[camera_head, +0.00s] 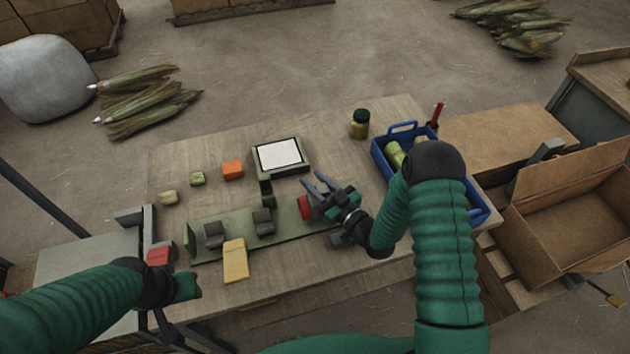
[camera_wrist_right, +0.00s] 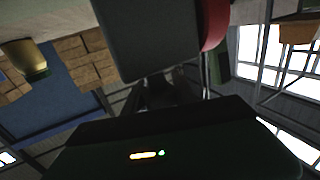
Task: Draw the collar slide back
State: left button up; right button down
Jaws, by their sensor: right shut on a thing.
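A long green winding fixture (camera_head: 285,226) lies across the table, with grey blocks standing on it. The collar slide, with its round red part (camera_head: 305,207), is at the fixture's right part. My right gripper (camera_head: 317,187) is there, shut on the slide, and its fingers hide part of it. In the right wrist view a dark grey block (camera_wrist_right: 150,35) fills the space before the fingers, with the red part (camera_wrist_right: 215,24) beside it. My left gripper (camera_head: 168,318) hangs at the table's front left edge, away from the fixture; its jaws are too unclear to read.
A white-topped pad (camera_head: 279,155), an orange block (camera_head: 232,169) and a jar (camera_head: 360,124) stand behind the fixture. A yellow block (camera_head: 235,260) lies at its front. A blue crate (camera_head: 401,130) stands at right, partly behind my right arm. The table's front right is mostly clear.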

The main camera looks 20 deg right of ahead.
dwell(0.8)
jog(key=d+b, duration=0.1)
jog(key=d, duration=0.4)
jog(key=shift+w+d, duration=0.15)
jog(key=shift+d, duration=0.05)
jog(key=c, duration=1.3)
grip_release()
jog(key=shift+o, duration=1.4)
jog(key=shift+d, duration=0.15)
